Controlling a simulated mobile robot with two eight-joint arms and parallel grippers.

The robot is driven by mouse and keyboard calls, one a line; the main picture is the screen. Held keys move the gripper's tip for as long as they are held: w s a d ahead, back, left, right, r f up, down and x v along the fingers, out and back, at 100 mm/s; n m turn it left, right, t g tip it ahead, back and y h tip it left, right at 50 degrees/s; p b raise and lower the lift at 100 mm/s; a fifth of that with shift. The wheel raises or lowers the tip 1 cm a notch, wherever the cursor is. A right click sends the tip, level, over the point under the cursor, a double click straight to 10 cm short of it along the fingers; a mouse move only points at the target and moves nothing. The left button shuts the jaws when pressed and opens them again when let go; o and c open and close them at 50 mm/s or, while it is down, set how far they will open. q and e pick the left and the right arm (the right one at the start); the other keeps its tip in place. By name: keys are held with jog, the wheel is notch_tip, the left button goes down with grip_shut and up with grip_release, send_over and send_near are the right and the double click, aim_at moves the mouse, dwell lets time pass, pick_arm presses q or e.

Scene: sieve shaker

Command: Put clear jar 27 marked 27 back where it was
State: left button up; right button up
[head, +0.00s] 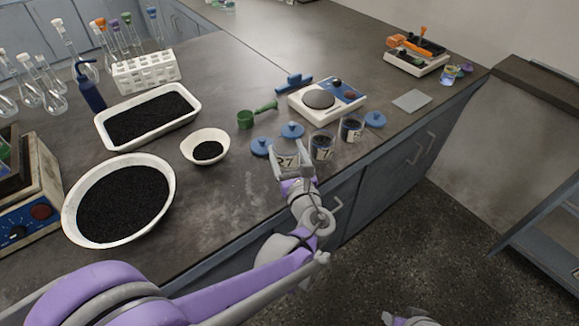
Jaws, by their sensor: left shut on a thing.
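Clear jar 27 (286,161), with a pale label reading 27, is between the fingers of my left gripper (291,171), which is shut on it. It is over the front part of the bench, left of two other labelled jars. I cannot tell whether its base touches the bench; the gripper hides its lower part. A clear jar with dark contents (322,147) stands just to its right, and another such jar (352,129) stands farther right. Only a grey part of my right arm shows at the bottom edge; its gripper is not visible.
Blue lids (292,130) lie around the jars. A grey square plate (411,100) lies right. A bowl (206,146), a black-filled tray (148,117) and a round pan (118,200) stand left. Bare bench lies front left.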

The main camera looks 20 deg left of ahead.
aim_at(288, 164)
pick_arm(q)
notch_tip(288, 164, down, 4)
jog(key=shift+f+b, duration=0.15)
jog(key=shift+b, duration=0.45)
jog(key=shift+f, duration=0.15)
jog(key=o, duration=1.4)
jog(key=shift+s+d+r, duration=0.2)
jog(key=shift+r, duration=0.1)
jog(key=p+v, duration=0.1)
jog(key=v, duration=1)
jog(key=shift+s, duration=0.3)
